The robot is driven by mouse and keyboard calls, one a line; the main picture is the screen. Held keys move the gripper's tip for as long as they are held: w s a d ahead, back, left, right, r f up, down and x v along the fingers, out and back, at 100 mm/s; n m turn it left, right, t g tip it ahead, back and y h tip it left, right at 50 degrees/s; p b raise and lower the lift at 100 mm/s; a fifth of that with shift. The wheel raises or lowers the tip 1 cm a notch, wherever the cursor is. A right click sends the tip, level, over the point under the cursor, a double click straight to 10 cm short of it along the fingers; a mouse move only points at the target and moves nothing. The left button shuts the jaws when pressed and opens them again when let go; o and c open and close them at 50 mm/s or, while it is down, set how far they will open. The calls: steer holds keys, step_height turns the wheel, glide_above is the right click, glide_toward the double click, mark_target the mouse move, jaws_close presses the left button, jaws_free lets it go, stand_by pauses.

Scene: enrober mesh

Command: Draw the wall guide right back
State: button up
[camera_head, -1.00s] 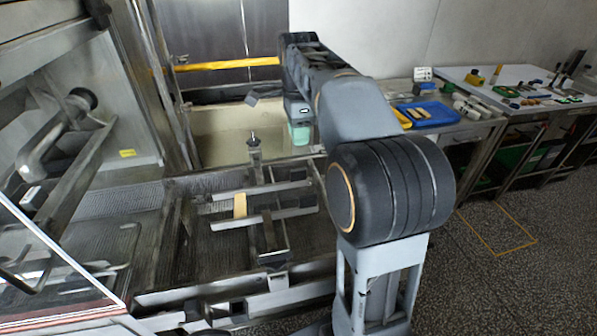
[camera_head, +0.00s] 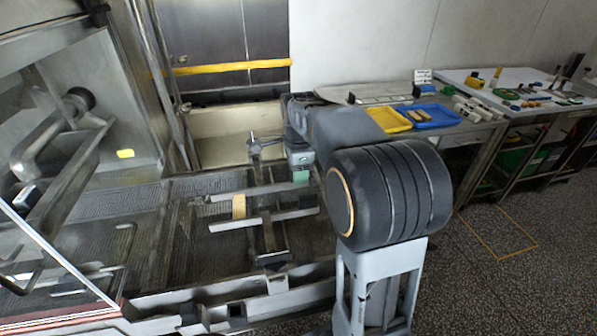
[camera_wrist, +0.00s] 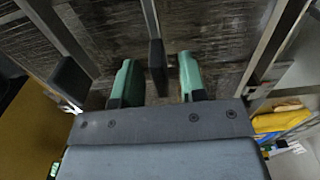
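Two metal guide rails lie across the mesh bed (camera_head: 150,245) in the head view, a far one (camera_head: 262,190) on the wall side and a near one (camera_head: 262,217). I take the far one as the wall guide. My gripper (camera_head: 301,177) is low by its right end. In the wrist view my gripper (camera_wrist: 157,82) is open, its green fingers either side of a dark upright pad (camera_wrist: 157,65) at the end of a metal bar. Gaps show on both sides of the pad. I cannot tell how deep the fingers reach.
A tan block (camera_head: 239,206) stands between the rails. The near rail has a stem with a dark end block (camera_head: 273,258). The clear guard (camera_head: 60,260) and machine frame stand left. Yellow (camera_head: 388,119) and blue (camera_head: 428,116) trays lie on the bench at right.

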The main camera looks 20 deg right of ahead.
jaws_close()
stand_by(0.3)
